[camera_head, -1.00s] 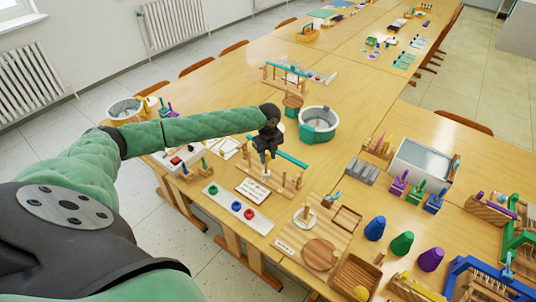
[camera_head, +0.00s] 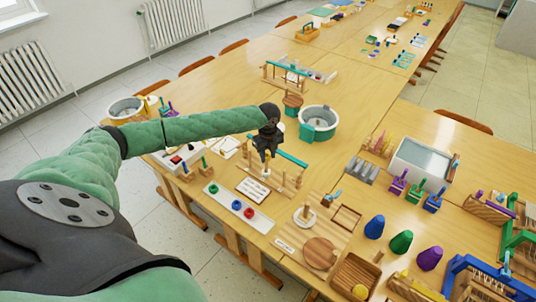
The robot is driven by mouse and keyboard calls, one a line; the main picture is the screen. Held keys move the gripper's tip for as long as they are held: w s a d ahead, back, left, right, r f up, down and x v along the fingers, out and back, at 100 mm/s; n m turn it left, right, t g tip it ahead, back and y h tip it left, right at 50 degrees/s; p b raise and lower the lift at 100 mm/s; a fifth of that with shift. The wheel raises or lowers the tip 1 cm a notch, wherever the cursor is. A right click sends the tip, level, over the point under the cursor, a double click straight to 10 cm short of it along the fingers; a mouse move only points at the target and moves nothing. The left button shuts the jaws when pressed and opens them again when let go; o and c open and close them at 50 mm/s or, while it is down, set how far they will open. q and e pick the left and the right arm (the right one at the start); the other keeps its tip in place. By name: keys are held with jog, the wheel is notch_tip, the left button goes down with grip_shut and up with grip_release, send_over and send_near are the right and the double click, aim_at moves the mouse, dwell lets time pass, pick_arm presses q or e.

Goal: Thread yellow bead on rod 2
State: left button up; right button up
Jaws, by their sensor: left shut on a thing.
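My left gripper (camera_head: 267,153) reaches in from the left and points down over a wooden rod stand (camera_head: 275,182). It is shut on a small yellow bead (camera_head: 267,156), which is partly hidden by the fingers. The bead is at or just above the top of one of the stand's upright rods; I cannot tell whether it is around the rod. Other bare wooden rods stand to the right. My right gripper is not in view.
A white tray (camera_head: 225,197) with green, blue and red beads lies in front of the stand. A card (camera_head: 252,190) lies between them. A grey-and-teal round tub (camera_head: 318,122) stands behind, to the right. A wooden board with a disc (camera_head: 319,253) is at the front right.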

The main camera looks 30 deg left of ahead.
pick_arm(q)
jog(key=shift+f, duration=0.6)
dwell(0.8)
jog(key=shift+p, duration=0.35)
dwell(0.4)
jog(key=shift+f, duration=0.45)
dwell(0.7)
dwell(0.4)
jog(key=o, duration=1)
jog(key=shift+o, duration=0.2)
